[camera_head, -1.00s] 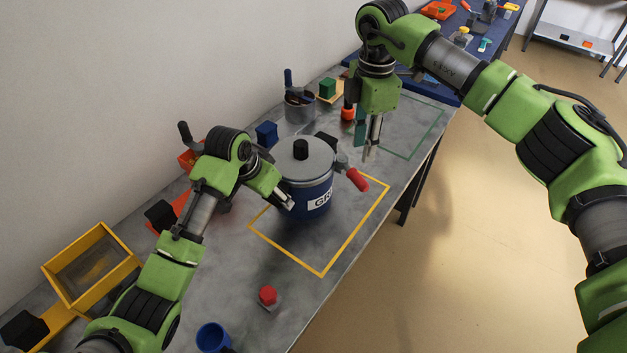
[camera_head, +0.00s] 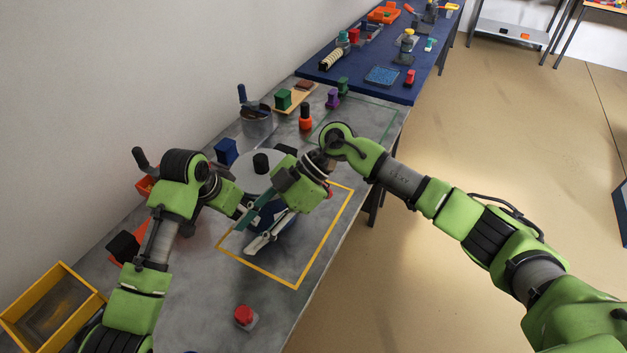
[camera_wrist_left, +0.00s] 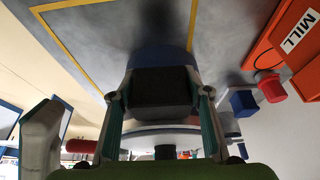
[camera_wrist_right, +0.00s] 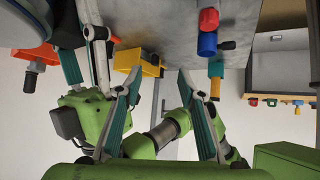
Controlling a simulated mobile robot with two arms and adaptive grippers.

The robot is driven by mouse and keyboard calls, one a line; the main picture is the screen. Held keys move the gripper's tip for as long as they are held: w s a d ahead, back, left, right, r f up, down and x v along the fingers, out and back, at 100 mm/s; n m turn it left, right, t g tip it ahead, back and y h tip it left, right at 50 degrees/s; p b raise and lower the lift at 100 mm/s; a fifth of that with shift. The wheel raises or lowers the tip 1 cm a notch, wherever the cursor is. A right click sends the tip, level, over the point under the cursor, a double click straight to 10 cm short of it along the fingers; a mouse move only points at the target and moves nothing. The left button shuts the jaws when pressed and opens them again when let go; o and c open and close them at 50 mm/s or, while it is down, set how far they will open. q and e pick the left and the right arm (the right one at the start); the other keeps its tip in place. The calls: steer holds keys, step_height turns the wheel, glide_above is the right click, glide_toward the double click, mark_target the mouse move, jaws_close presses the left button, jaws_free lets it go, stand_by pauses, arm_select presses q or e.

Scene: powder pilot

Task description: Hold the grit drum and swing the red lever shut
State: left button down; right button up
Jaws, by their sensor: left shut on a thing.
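The grit drum (camera_head: 262,168) is a dark blue pot with a grey lid and black knob, standing on the grey bench. My left gripper (camera_head: 244,208) is at its left side. In the left wrist view its fingers are closed on a dark block-like grip (camera_wrist_left: 160,88) of the drum. The red lever (camera_wrist_left: 80,146) shows in the left wrist view, sticking out beside the drum; in the head view my right arm mostly hides it. My right gripper (camera_head: 247,239) is open and empty, fingers spread, in front of the drum and hiding much of its body.
A yellow outline (camera_head: 318,258) is marked around the drum's spot. A red hexagonal piece (camera_head: 244,314) stands nearer. A yellow box (camera_head: 50,310) is at left. A grey pot (camera_head: 256,122), a blue block (camera_head: 226,151) and an orange-black bottle (camera_head: 305,118) stand behind.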

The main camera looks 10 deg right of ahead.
steer(key=s+a+r+m+t+y, duration=0.2)
steer(key=s+m+t+y, duration=0.1)
steer(key=m+y, duration=0.3)
steer(key=w+d+f+m+t+h, duration=0.2)
steer(key=d+m+t, duration=0.25)
steer(key=d, duration=0.35)
steer(key=w+d+f+m+t+h, duration=0.1)
steer(key=d+m+t+h, duration=0.25)
steer(key=d+t, duration=0.35)
steer(key=w+d+f+m+t+h, duration=0.2)
steer(key=d+m+t, duration=0.25)
steer(key=d, duration=0.45)
steer(key=x, duration=1.1)
steer(key=shift+w+a, duration=0.15)
steer(key=shift+w, duration=0.05)
jaws_close()
